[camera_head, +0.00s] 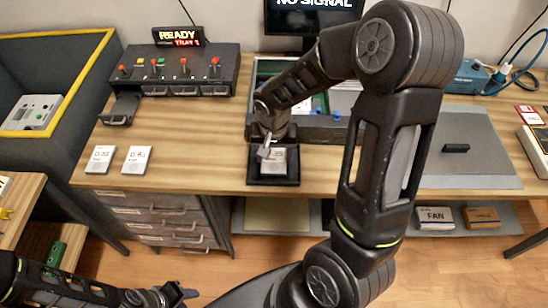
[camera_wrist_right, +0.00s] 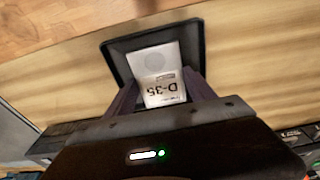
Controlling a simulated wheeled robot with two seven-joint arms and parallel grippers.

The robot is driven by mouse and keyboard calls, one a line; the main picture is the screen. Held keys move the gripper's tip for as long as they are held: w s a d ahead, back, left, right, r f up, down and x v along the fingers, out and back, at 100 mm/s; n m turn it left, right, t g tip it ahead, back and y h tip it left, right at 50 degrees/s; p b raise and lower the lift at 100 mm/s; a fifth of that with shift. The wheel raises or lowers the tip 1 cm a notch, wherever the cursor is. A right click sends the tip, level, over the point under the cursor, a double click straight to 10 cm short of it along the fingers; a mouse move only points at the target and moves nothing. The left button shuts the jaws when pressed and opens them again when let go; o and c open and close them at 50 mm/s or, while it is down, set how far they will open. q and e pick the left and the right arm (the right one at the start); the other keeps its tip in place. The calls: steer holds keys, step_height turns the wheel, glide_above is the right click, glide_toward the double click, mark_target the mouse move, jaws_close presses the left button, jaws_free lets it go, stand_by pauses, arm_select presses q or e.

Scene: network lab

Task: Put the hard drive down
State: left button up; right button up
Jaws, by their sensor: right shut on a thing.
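The hard drive, a light grey block labelled D-35 (camera_wrist_right: 160,72), is between the fingers of my right gripper (camera_wrist_right: 152,95) in the right wrist view. In the head view the drive (camera_head: 279,160) is at a small black tray (camera_head: 273,181) on the table's front edge, partly hidden by my right gripper (camera_head: 266,148). The drive appears inside the tray's outline; I cannot tell whether it touches the tray's floor. My right gripper is shut on it, pointing down. My left gripper (camera_head: 185,294) is low at the bottom left, away from the table; its jaw opening is unclear.
Two drives, D-52 (camera_head: 101,159) and D-43 (camera_head: 137,160), lie on the table at left. Behind them is a drive dock (camera_head: 180,72) with a READY sign (camera_head: 178,36) and one tray pulled out (camera_head: 121,109). A grey mat (camera_head: 470,170) lies at right.

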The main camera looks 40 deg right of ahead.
mark_target(274, 164)
steer(key=shift+f, duration=0.95)
steer(key=shift+f, duration=0.2)
steer(key=o, duration=1.6)
steer(key=shift+r, duration=0.1)
step_height(274, 164, up, 12)
steer(key=s, duration=0.1)
steer(key=shift+a, duration=0.45)
steer(key=shift+s, duration=0.1)
